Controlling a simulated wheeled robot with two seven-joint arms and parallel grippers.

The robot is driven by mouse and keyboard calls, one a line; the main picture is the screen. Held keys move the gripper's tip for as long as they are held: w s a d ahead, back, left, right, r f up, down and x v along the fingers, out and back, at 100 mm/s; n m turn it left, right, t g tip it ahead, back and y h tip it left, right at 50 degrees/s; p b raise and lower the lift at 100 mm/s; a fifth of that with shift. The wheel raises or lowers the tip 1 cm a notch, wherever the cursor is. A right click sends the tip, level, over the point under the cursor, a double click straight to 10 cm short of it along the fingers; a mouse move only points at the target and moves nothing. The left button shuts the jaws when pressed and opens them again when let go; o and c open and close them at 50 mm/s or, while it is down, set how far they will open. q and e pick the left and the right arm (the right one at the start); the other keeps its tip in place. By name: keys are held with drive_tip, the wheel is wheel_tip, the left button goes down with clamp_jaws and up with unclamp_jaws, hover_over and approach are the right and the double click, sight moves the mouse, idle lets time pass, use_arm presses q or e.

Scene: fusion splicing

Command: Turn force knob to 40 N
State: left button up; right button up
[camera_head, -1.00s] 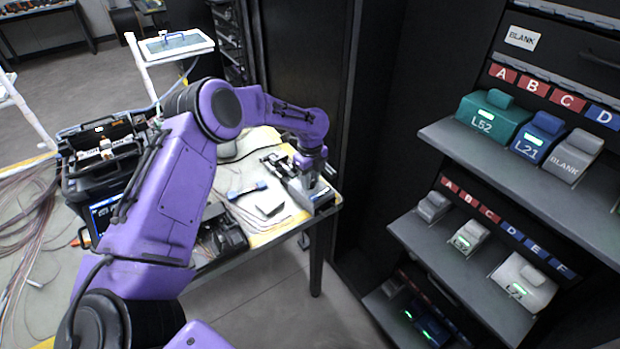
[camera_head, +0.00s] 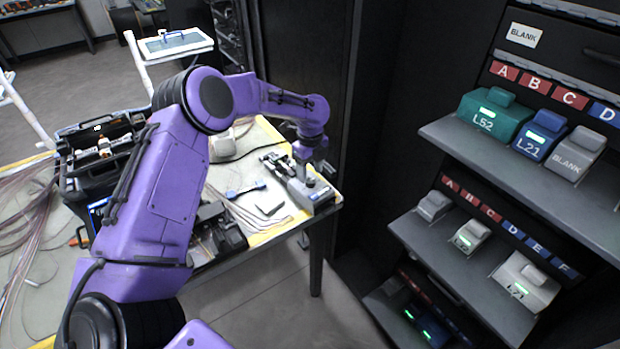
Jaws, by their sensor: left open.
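A small grey bench device (camera_head: 318,196) stands at the right front corner of the yellow-edged work table. A small upright part on its top may be the force knob, but no scale or number can be read at this size. My right gripper is not in view.
The table (camera_head: 280,233) also holds a dark tool, a blue-handled tool (camera_head: 246,189) and a black box (camera_head: 217,236). A black splicer case (camera_head: 100,150) stands at left. Shelves (camera_head: 455,245) with labelled modules fill the right side. Open floor lies between table and shelves.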

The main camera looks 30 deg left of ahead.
sight(310, 180)
use_arm(q)
wheel_tip(310, 180, up, 7)
drive_tip(key=shift+b, duration=0.4)
drive_tip(key=shift+r, duration=0.1)
